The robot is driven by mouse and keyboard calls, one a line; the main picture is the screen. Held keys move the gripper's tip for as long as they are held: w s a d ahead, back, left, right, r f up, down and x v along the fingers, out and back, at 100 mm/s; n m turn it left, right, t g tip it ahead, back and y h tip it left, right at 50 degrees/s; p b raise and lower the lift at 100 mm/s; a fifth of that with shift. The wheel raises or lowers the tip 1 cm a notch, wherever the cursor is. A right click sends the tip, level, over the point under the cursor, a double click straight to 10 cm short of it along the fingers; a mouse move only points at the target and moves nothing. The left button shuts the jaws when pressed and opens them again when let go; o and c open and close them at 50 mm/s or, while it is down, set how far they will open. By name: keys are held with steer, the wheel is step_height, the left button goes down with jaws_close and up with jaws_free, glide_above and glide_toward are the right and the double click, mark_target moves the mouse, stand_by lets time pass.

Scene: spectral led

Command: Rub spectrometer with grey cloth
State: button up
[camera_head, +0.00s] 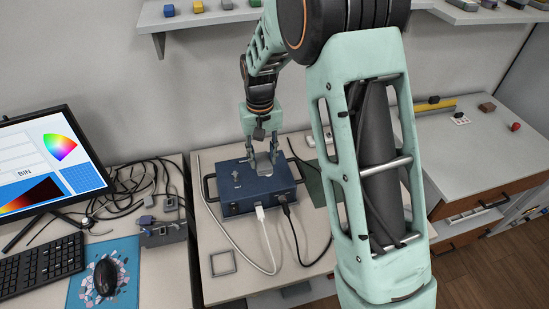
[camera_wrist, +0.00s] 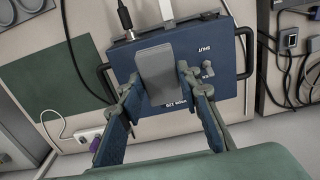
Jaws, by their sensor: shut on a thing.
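The spectrometer is a dark blue box (camera_head: 242,204) with black side handles, standing on the middle bench. It also fills the upper middle of the wrist view (camera_wrist: 205,52), with a small switch on its top. My gripper (camera_head: 262,146) points down over the box top. In the wrist view my gripper (camera_wrist: 157,84) has its two blue-padded fingers on either side of the small grey cloth (camera_wrist: 155,72) and is shut on it. The cloth (camera_head: 264,165) is at the box's top face; whether it touches the face I cannot tell.
A white cable (camera_head: 262,228) and a black cable run from the box's front. A grey square frame (camera_head: 223,262) lies in front. A monitor (camera_head: 50,165), keyboard (camera_head: 42,262) and loose cables are left. A dark green mat (camera_wrist: 58,75) lies beside the box. My arm hides part of the right side.

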steer(key=shift+w+a, duration=0.1)
steer(key=shift+w, duration=0.1)
steer(key=shift+s, duration=0.1)
steer(key=shift+f+b, duration=0.45)
steer(key=shift+f, duration=0.1)
step_height(320, 180, down, 6)
steer(key=b, duration=0.4)
steer(key=shift+w+d+r, duration=0.1)
steer(key=shift+w+d, duration=0.1)
steer(key=shift+d, duration=0.65)
steer(key=shift+w+d, duration=0.15)
steer(key=shift+d, duration=0.7)
steer(key=shift+w+d+r, duration=0.1)
steer(key=shift+w+d, duration=0.1)
steer(key=shift+d, duration=0.65)
